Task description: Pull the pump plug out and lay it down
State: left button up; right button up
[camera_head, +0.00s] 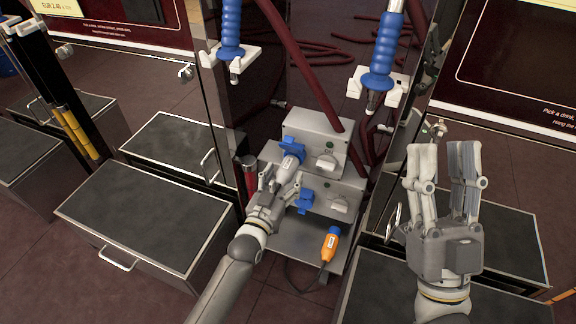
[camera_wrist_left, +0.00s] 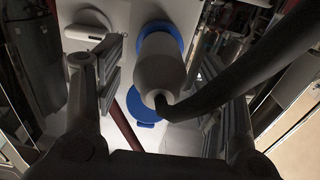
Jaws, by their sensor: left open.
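A grey plug (camera_wrist_left: 160,68) with a thick black cable sits in a blue socket (camera_wrist_left: 165,28) on a grey metal box. In the head view the plug (camera_head: 290,162) is at the upper box's blue socket (camera_head: 291,144), partly hidden by my left gripper. My left gripper (camera_head: 281,184) is open just in front of the plug. In the left wrist view its fingers stand on either side of the plug with gaps visible. My right gripper (camera_head: 447,160) is open and empty, raised at the right.
The upper box (camera_head: 310,125) and lower box (camera_head: 345,190) have rotary switches. Another blue socket (camera_head: 303,200) is on the lower box. An orange plug (camera_head: 330,245) lies on the grey surface below. Blue-handled nozzles (camera_head: 231,25) (camera_head: 384,55) hang above. Dark-topped crates (camera_head: 140,215) stand left.

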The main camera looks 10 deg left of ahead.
jog(key=shift+w+f+g, duration=0.3)
jog(key=shift+w+f, duration=0.05)
jog(key=shift+f, duration=0.05)
pick_arm(q)
grip_shut()
jog(key=shift+s, duration=0.2)
jog(key=shift+s+a+p, duration=0.15)
jog(key=shift+s+p, duration=0.5)
jog(key=shift+s, duration=0.1)
jog(key=shift+s+a+p, duration=0.1)
jog(key=shift+s+p, duration=0.2)
jog(key=shift+s, duration=0.15)
jog(key=shift+s+a+p, duration=0.2)
jog(key=shift+s+p, duration=0.3)
jog(key=shift+s, duration=0.5)
jog(key=shift+s+a+p, duration=0.1)
jog(key=shift+s+p, duration=0.2)
jog(key=shift+s, duration=0.25)
pick_arm(e)
jog(key=w+f+g+h, duration=0.1)
jog(key=w+f+g, duration=0.1)
jog(key=f+g, duration=0.2)
jog(key=w+f+g+h, duration=0.2)
jog(key=f+g, duration=0.2)
jog(key=f, duration=0.5)
jog(key=shift+w+d, duration=0.25)
jog(key=shift+d, duration=0.15)
jog(key=shift+f, duration=0.1)
